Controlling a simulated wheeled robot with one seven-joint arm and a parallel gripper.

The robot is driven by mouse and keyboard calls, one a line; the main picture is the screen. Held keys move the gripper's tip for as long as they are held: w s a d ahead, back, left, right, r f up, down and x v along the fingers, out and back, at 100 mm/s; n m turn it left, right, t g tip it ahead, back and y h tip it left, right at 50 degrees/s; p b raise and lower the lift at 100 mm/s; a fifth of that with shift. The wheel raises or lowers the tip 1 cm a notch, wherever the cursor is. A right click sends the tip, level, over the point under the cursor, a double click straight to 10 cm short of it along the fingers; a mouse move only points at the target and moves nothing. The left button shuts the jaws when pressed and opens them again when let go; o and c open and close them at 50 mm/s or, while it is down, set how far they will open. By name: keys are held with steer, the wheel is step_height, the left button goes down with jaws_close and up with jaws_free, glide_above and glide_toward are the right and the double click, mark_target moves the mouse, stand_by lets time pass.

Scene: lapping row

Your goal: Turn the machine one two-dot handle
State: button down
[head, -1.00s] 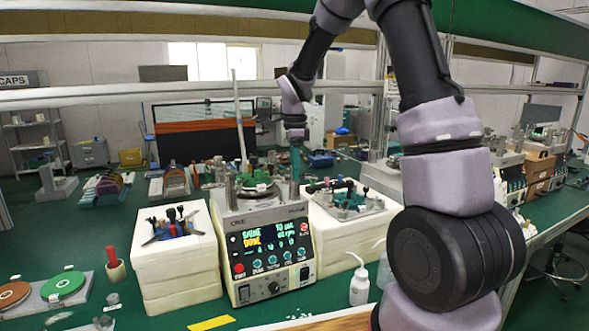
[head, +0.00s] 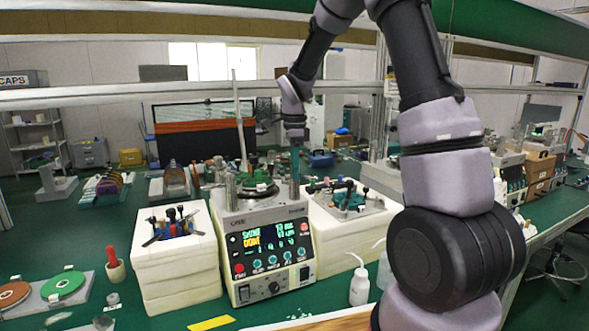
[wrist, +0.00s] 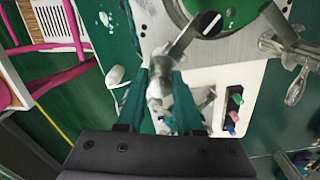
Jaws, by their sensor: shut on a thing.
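The machine (head: 272,250) is a white box with a lit display and several knobs, in the middle of the head view. My gripper (head: 295,165) reaches down at the right side of its round top. In the wrist view my gripper (wrist: 164,90) has its teal fingers shut on a grey metal handle (wrist: 158,82). An arm runs from this handle up and right towards the green round plate (wrist: 238,12). A second metal handle (wrist: 290,50) stands at the right, apart from my fingers. I cannot make out dot marks on either handle.
White blocks with tools stand left (head: 178,262) and right (head: 350,222) of the machine. A white squeeze bottle (head: 359,287) stands in front at the right. A red-handled tool in a cup (head: 114,268) and a green disc (head: 63,285) are at the left.

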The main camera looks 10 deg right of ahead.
steer(key=shift+n, duration=0.4)
stand_by(0.5)
steer(key=n, duration=0.5)
steer(key=shift+n, duration=0.4)
steer(key=n, duration=0.5)
steer(key=shift+w+r, duration=0.1)
steer(key=shift+n, duration=0.3)
steer(key=c, duration=0.6)
jaws_free()
steer(key=shift+o, duration=0.2)
step_height(320, 180, up, 11)
